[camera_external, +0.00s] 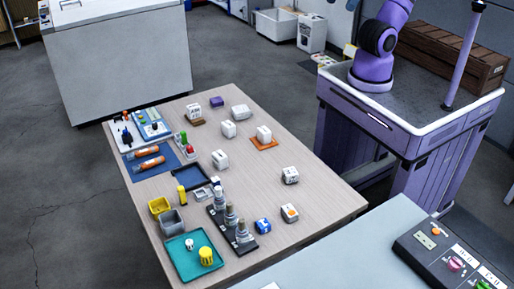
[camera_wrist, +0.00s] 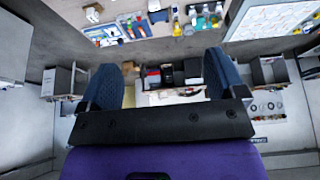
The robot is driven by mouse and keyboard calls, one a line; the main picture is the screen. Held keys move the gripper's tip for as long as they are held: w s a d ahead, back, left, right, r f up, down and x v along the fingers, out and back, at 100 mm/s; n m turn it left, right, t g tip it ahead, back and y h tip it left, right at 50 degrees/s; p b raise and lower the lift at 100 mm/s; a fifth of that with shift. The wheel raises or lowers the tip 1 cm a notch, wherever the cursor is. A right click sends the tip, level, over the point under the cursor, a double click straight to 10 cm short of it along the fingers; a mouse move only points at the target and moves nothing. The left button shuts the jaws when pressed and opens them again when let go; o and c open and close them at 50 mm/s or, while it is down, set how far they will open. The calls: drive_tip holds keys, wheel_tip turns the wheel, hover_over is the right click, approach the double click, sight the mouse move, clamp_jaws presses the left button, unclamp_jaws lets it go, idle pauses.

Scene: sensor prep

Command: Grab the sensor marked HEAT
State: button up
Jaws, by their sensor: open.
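Several small white box-shaped sensors stand on the wooden table (camera_external: 318,205) in the external view. Among them are a white box (camera_external: 194,109) on a brown base, a white box (camera_external: 264,132) on an orange base, a white box (camera_external: 220,159) and a white box (camera_external: 290,174) with dark marks. Another white box (camera_external: 289,212) has an orange patch. The markings are too small to read, so I cannot tell which is HEAT. My gripper (camera_wrist: 161,64) shows in the wrist view, its two dark blue fingers wide apart with nothing between them. It is out of frame in the external view.
A blue box (camera_external: 263,226), a dark rack (camera_external: 232,230) of grey cones and a teal tray (camera_external: 177,259) are at the table's near end. Yellow (camera_external: 159,205) and grey bins (camera_external: 173,222) stand at the left. The table's right side has bare room.

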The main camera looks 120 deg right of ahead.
drive_tip(key=w+d+f+g, duration=0.1)
drive_tip(key=w+d+f, duration=0.1)
drive_tip(key=w, duration=0.5)
drive_tip(key=w+d+f, duration=0.1)
drive_tip(key=w+d, duration=0.1)
drive_tip(key=w, duration=0.5)
drive_tip(key=n+g, duration=0.1)
drive_tip(key=g, duration=0.3)
hover_over(228, 124)
wheel_tip(228, 124, down, 41)
drive_tip(key=shift+a+r, duration=0.1)
drive_tip(key=shift+a, duration=0.05)
drive_tip(key=f, duration=1.1)
drive_tip(key=shift+s+d, duration=0.1)
drive_tip(key=shift+d, duration=0.1)
drive_tip(key=c, duration=1)
